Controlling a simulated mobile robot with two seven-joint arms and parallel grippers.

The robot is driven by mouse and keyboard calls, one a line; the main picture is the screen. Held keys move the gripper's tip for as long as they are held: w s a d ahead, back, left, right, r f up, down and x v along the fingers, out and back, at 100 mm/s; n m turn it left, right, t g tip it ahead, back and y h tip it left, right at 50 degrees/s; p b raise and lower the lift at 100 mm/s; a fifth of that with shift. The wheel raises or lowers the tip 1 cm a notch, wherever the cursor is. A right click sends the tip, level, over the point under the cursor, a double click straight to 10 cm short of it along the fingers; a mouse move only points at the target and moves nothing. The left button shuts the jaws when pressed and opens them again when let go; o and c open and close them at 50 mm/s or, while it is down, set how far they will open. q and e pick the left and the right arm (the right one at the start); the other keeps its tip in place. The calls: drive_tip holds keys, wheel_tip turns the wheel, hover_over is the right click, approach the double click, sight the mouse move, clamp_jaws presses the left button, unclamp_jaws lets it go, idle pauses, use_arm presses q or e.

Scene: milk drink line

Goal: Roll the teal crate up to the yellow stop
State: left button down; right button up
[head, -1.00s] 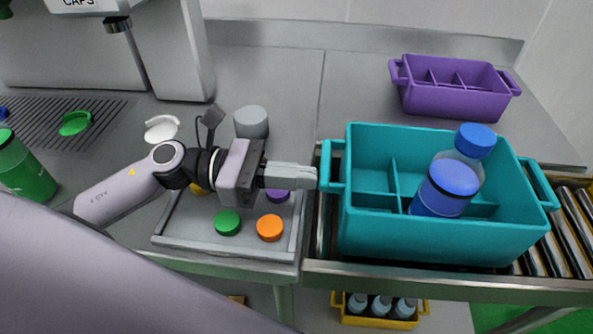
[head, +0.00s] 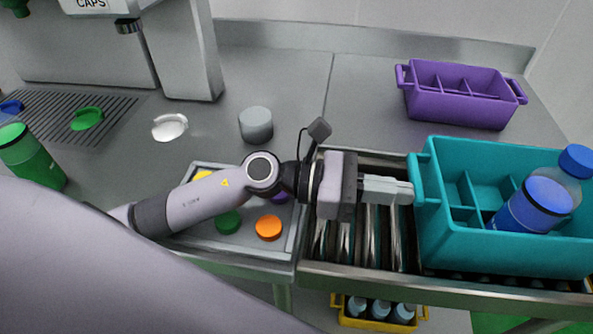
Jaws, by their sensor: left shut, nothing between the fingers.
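The teal crate (head: 500,252) stands upright on the roller track (head: 355,240) at the right of the head view, its right end cut off by the picture edge. The yellow stop is not in view. My right gripper is not in view.
A purple crate (head: 460,108) stands on the counter behind the track. A grey tray (head: 245,246) with coloured caps lies under my left arm. A yellow crate (head: 345,318) with bottles sits below.

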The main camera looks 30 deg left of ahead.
sight(440, 198)
use_arm(q)
drive_tip(key=x, duration=0.8)
drive_tip(key=shift+d+p, duration=0.1)
drive_tip(key=shift+p, duration=0.25)
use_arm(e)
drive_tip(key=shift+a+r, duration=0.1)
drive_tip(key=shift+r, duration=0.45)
use_arm(q)
drive_tip(key=shift+f, duration=0.1)
